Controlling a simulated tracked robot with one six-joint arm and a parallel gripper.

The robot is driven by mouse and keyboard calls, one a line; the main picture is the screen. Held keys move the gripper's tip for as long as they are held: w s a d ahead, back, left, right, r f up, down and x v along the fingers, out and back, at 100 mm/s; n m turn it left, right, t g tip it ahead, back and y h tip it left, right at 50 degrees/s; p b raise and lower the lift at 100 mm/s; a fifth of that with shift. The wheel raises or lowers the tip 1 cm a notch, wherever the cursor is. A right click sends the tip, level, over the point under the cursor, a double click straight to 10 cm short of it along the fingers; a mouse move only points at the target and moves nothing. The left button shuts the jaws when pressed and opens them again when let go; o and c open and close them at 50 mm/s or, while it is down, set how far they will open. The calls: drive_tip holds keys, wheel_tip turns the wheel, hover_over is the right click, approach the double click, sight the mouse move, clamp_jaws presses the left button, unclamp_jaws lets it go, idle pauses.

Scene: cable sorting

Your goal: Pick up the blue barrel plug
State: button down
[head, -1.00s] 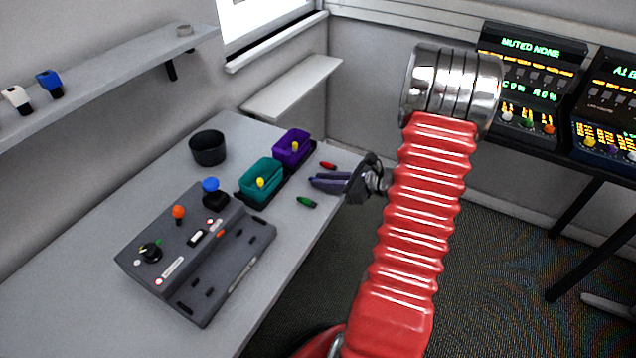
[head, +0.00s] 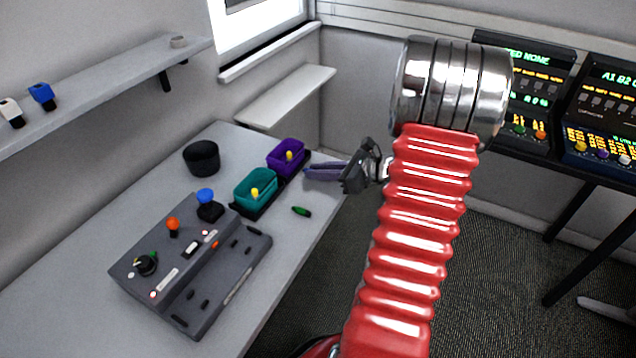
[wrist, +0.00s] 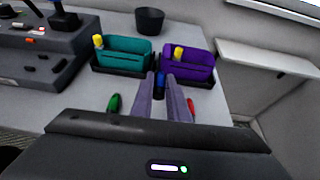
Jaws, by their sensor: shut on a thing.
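The blue barrel plug (wrist: 160,82) shows in the wrist view between the tips of my gripper (wrist: 160,92). The purple-grey fingers are shut on it. In the head view my gripper (head: 308,173) is over the table's right end, beside the purple bin, and the blue plug cannot be made out there. A green plug (head: 301,211) lies on the table nearer than the gripper, and it also shows in the wrist view (wrist: 114,103), left of the fingers. A red plug (wrist: 190,105) is right of the fingers, partly hidden by them.
A teal bin (head: 255,190) and a purple bin (head: 285,156), each with a yellow-tipped item, stand in a dark tray. A black cup (head: 201,158) and a grey control box (head: 190,265) with knobs share the table. The table's right edge is close to the gripper.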

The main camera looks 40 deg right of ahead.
drive_tip(key=shift+r, duration=1.5)
drive_tip(key=shift+a, duration=0.1)
